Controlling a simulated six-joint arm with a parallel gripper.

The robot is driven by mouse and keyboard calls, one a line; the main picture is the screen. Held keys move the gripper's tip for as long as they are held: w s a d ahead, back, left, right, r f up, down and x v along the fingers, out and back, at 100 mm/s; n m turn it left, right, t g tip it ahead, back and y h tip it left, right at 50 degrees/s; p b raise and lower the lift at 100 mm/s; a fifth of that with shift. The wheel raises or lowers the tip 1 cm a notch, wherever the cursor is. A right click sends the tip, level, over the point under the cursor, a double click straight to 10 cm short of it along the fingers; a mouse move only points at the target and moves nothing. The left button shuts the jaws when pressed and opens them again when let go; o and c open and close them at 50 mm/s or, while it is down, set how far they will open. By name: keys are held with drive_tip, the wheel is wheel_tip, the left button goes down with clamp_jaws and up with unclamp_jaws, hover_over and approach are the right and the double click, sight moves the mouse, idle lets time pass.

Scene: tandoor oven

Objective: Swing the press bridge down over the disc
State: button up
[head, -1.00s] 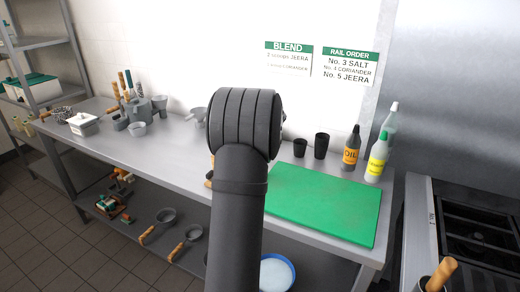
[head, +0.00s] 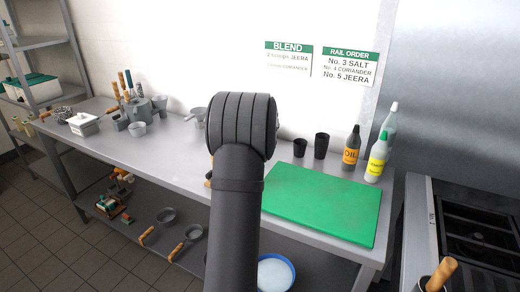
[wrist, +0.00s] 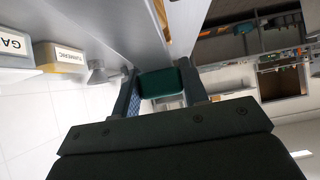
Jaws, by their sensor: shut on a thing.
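In the wrist view my gripper (wrist: 158,92) has its two fingers closed on a dark green, block-like piece (wrist: 160,82). The piece fills the gap between the fingers. I cannot tell whether it belongs to the press bridge. The press bridge and the disc cannot be made out in either view. In the head view my own arm stands in the middle and hides my gripper and part of the counter behind it.
The steel counter (head: 105,132) carries a green board (head: 322,204), two dark cups (head: 321,145) and bottles (head: 376,158) on the right. Pots and utensils stand at its left. A stove (head: 475,235) is at far right. The wrist view shows labelled containers (wrist: 58,57).

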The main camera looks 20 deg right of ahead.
drive_tip(key=shift+f, duration=0.1)
drive_tip(key=shift+w+a+f, duration=0.2)
drive_tip(key=shift+a+f, duration=0.05)
drive_tip(key=shift+f, duration=0.5)
drive_tip(key=o, duration=0.8)
drive_tip(key=shift+r, duration=0.1)
drive_tip(key=shift+o, duration=0.2)
drive_tip(key=shift+d, duration=0.1)
drive_tip(key=shift+v, duration=2.45)
drive_tip(key=shift+s+d+r, duration=0.4)
drive_tip(key=shift+r, duration=0.5)
drive_tip(key=shift+s+d+r, duration=0.35)
drive_tip(key=shift+s+r, duration=0.05)
drive_tip(key=shift+r, duration=0.55)
drive_tip(key=shift+s+d+r, duration=0.4)
drive_tip(key=shift+r, duration=0.5)
